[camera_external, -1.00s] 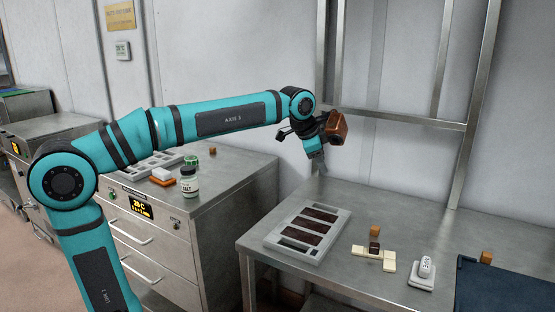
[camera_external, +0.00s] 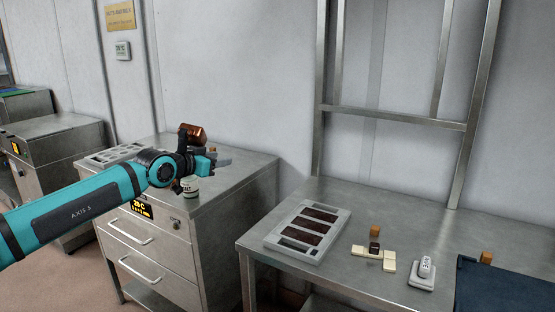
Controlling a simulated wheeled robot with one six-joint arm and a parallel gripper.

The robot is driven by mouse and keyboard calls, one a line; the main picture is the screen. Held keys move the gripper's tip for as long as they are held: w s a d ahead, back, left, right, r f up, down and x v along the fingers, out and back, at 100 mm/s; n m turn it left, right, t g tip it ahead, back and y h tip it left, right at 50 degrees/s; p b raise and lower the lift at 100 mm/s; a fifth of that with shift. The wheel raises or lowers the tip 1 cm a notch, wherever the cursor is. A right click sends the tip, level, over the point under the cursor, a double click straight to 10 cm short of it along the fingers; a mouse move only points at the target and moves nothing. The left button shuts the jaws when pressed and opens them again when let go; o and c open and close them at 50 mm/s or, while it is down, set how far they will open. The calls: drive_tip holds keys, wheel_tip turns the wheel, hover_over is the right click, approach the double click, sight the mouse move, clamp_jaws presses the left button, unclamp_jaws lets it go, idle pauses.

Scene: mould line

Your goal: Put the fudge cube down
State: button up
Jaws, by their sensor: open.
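A small orange-brown cube (camera_external: 373,231) stands on the steel table beside a dark brown cube (camera_external: 375,246), which sits at several cream blocks (camera_external: 368,252). Another orange-brown cube (camera_external: 487,257) is at the dark blue mat on the right. No label shows which of these cubes is the fudge cube. My gripper (camera_external: 222,161) is over the drawer cabinet on the left, far from these cubes. It is open; I make out nothing held in it, but the view is small and my wrist hides part of it.
A salt jar (camera_external: 190,188) stands on the cabinet (camera_external: 225,190) by my wrist, partly hidden. A metal frame (camera_external: 400,116) rises behind the table.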

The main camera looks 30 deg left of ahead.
drive_tip(key=s+a, duration=0.1)
drive_tip(key=s+f+n+t, duration=0.1)
drive_tip(key=s, duration=0.1)
drive_tip(key=s+a+n+y, duration=0.1)
drive_tip(key=shift+s+a+f+t, duration=0.2)
drive_tip(key=shift+s+a+t, duration=0.15)
drive_tip(key=shift+s+t, duration=0.05)
